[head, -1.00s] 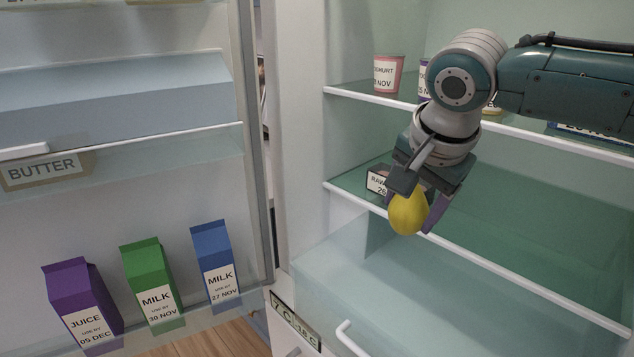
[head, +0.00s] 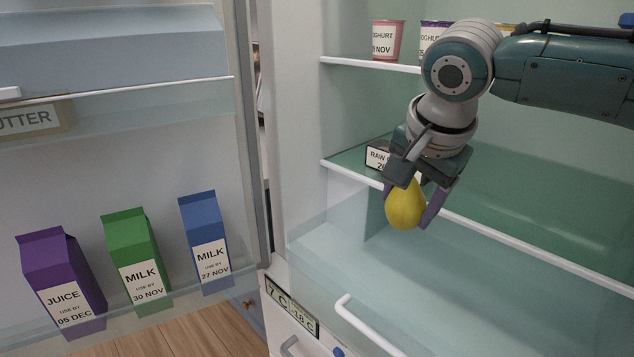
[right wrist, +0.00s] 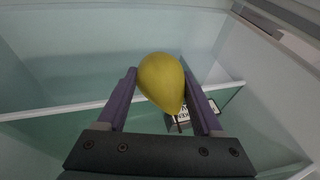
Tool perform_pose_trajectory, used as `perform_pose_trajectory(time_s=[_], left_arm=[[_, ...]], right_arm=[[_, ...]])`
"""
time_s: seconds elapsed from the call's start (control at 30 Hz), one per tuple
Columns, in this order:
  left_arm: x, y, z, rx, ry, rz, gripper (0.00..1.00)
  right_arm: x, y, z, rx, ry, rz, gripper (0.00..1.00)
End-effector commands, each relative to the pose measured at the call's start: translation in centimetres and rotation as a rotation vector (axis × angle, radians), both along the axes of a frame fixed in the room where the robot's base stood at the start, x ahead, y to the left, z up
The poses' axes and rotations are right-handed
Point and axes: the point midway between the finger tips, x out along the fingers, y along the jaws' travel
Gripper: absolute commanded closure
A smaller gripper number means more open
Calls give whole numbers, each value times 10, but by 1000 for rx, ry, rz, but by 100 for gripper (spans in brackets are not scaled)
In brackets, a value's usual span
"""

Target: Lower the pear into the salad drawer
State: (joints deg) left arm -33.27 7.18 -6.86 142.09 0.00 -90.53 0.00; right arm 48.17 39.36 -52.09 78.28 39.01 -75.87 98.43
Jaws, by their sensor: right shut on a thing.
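A yellow pear (head: 404,207) is held between the purple fingers of my right gripper (head: 416,202) in the head view. The right wrist view shows the pear (right wrist: 162,82) between both fingers (right wrist: 163,95), its narrow stem end towards the gripper's palm. The salad drawer (head: 345,262) is the clear bin at the bottom of the fridge, with a white bar handle (head: 368,325). In the head view the pear appears above the drawer, in front of the lower shelf's edge; its exact height is unclear. My left gripper is not in view.
The lower shelf (head: 520,250) holds a labelled raw-food item (head: 378,157), partly hidden. Yoghurt pots (head: 387,40) stand on the upper shelf. The open door at left carries juice (head: 62,280) and milk cartons (head: 137,262). A temperature panel (head: 291,307) sits beside the drawer.

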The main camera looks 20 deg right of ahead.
Motion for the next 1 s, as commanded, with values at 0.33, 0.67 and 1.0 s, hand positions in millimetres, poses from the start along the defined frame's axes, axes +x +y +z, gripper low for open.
perform_pose_trajectory(time_s=[0.33,0.67,1.0], left_arm=[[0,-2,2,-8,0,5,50],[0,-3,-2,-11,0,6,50],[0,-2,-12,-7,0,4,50]], right_arm=[[5,-1,0,1,-1,-1,96],[5,-1,-6,1,-1,-1,96],[4,-1,-25,1,0,-1,96]])
